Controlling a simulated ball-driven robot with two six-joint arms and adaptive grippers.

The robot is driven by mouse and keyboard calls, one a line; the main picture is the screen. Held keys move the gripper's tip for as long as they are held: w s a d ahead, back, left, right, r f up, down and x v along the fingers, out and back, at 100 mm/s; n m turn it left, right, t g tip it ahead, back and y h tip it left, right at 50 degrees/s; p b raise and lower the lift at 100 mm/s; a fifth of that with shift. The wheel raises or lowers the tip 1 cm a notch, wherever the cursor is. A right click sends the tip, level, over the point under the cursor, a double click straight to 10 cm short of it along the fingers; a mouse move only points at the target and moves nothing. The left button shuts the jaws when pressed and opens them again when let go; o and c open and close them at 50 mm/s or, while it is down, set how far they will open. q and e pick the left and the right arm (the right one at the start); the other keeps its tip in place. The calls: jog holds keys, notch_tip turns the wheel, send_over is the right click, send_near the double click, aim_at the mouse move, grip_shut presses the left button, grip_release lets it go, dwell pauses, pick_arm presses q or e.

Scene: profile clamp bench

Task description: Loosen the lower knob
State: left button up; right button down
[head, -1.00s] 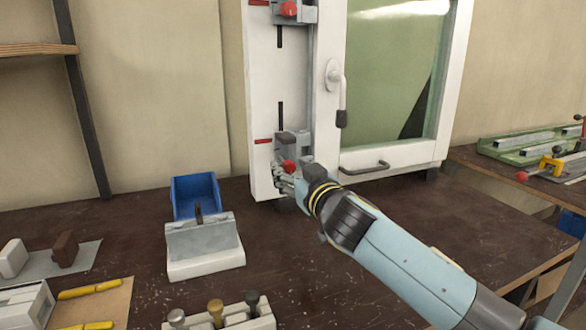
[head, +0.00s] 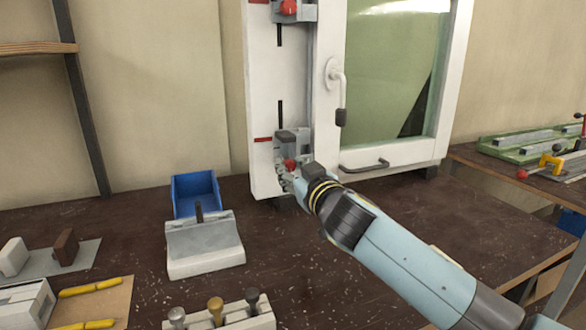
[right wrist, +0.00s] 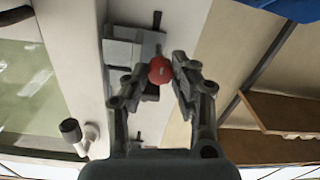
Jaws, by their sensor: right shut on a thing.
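The lower knob (head: 290,165) is a red ball on the front of the grey lower clamp block (head: 291,142), which sits low on the white upright panel. My right gripper (head: 287,174) is at the knob, shut on it. In the right wrist view the red knob (right wrist: 161,70) sits between the two dark fingertips of my right gripper (right wrist: 162,78). The clamp block (right wrist: 133,50) shows behind it. The knob's underside is partly hidden by the fingers in the head view. My left gripper is in neither view.
An upper red knob (head: 289,7) is on a similar clamp above. A window frame with a white handle (head: 338,90) stands right of the panel. A blue bin (head: 195,190), a grey-and-white fixture (head: 205,248) and a tool holder (head: 235,318) stand on the dark bench, left of my arm.

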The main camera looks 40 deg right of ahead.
jog(key=n+p, duration=0.1)
jog(key=n, duration=0.4)
jog(key=n+p, duration=0.1)
jog(key=n, duration=0.4)
jog(key=shift+a+p, duration=0.1)
jog(key=shift+p, duration=0.25)
jog(key=n+p, duration=0.1)
jog(key=n, duration=0.4)
jog(key=shift+n+g+p, duration=0.3)
jog(key=shift+n+p, duration=0.25)
jog(key=shift+n, duration=1.75)
jog(key=c, duration=1.1)
grip_release()
